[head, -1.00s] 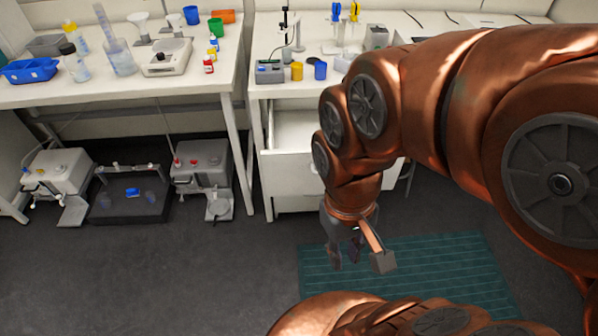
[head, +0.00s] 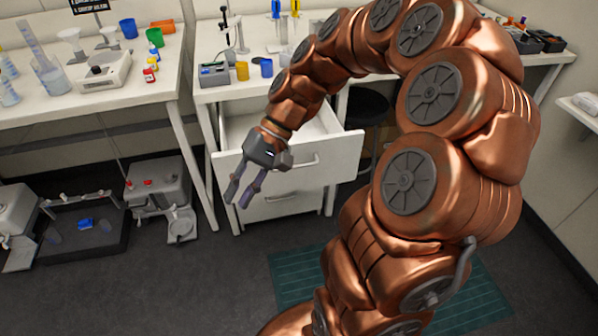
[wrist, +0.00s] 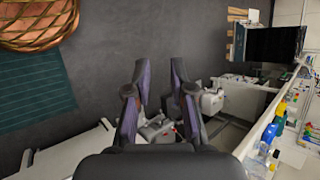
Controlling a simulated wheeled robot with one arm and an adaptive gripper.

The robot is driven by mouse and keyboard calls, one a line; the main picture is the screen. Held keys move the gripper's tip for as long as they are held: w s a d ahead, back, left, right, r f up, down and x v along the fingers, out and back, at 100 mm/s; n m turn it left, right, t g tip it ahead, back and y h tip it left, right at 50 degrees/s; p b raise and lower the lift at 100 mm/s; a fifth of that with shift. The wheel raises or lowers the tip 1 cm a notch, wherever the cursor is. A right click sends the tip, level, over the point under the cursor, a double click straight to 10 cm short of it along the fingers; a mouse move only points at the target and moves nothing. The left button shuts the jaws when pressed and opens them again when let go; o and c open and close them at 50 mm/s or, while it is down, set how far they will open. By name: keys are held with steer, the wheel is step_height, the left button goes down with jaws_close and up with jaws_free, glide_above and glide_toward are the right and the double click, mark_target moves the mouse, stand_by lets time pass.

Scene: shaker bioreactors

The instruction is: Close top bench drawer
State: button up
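The top bench drawer (head: 335,158) is white and stands pulled out from under the right bench, with a bar handle (head: 300,163) on its front. Its inside looks empty where it shows; my arm hides part of it. My gripper (head: 238,196) is at the left part of the drawer front, with its fingers pointing down and left. The fingers are apart with nothing between them, as the wrist view (wrist: 158,85) also shows. I cannot tell whether the gripper touches the drawer. A pale edge, likely the drawer front (wrist: 70,155), shows at lower left in the wrist view.
A closed lower drawer (head: 280,204) sits beneath. The right bench (head: 205,95) carries cups and devices. Left of it stand another bench (head: 110,108) and floor machines (head: 160,190). A green mat (head: 300,280) and a dark stool (head: 368,108) are nearby. Dark floor in front is clear.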

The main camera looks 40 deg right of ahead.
steer(key=w+d+f+m+t+y+b, duration=0.2)
steer(key=w+d+f+m+y, duration=0.15)
steer(key=w+d, duration=0.3)
steer(key=m+t+b, duration=0.4)
steer(key=m+t, duration=0.4)
steer(key=t, duration=0.1)
glide_toward(306, 165)
steer(key=shift+n+h, duration=0.25)
steer(key=shift+h, duration=0.1)
steer(key=x, duration=0.4)
steer(key=shift+s+a+r, duration=0.1)
steer(key=shift+a, duration=0.15)
steer(key=shift+p+x, duration=0.3)
steer(key=shift+x, duration=3.55)
steer(key=shift+r, duration=0.1)
jaws_close()
